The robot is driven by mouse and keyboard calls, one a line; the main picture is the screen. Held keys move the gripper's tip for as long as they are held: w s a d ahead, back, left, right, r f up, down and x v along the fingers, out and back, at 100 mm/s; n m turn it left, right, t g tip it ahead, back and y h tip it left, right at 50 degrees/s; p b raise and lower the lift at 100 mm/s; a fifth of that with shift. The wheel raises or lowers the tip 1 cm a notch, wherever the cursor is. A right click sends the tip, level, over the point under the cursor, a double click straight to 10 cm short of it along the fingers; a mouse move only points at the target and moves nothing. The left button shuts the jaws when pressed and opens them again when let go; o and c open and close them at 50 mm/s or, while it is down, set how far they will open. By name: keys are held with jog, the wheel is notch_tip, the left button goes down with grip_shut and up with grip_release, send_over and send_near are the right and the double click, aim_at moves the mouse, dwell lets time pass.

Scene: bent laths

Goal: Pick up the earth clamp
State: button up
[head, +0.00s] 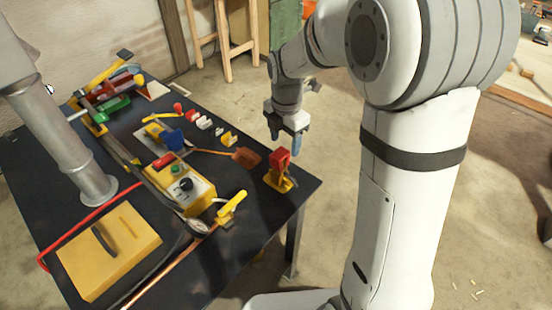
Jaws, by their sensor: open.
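A red and yellow clamp-like piece (280,168) stands near the right corner of the dark table; it looks like the earth clamp, but its details are too small to be sure. My gripper (285,138) points downward with its bluish fingers apart and nothing seen between them. In the head view the fingertips are just above and slightly behind the red top of the piece. I cannot tell how large the gap is. No part of the piece seems gripped.
A copper-coloured flat piece (246,157) lies left of the clamp. A yellow control box (180,187), a blue piece (173,140) and small red, white and yellow blocks (204,122) stand further left. A yellow case (108,252) lies at the front. The table's right edge is close.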

aim_at(280, 153)
jog(key=shift+w+a+f+n, duration=0.35)
jog(key=shift+w+n, duration=0.05)
jog(key=shift+n, duration=0.3)
jog(key=f, duration=0.4)
jog(key=f+p, duration=0.1)
jog(key=f, duration=0.2)
jog(key=shift+w+a+f+p, duration=0.1)
jog(key=shift+a+f+p, duration=0.1)
jog(key=shift+f+p, duration=0.15)
jog(key=shift+c, duration=0.3)
grip_shut()
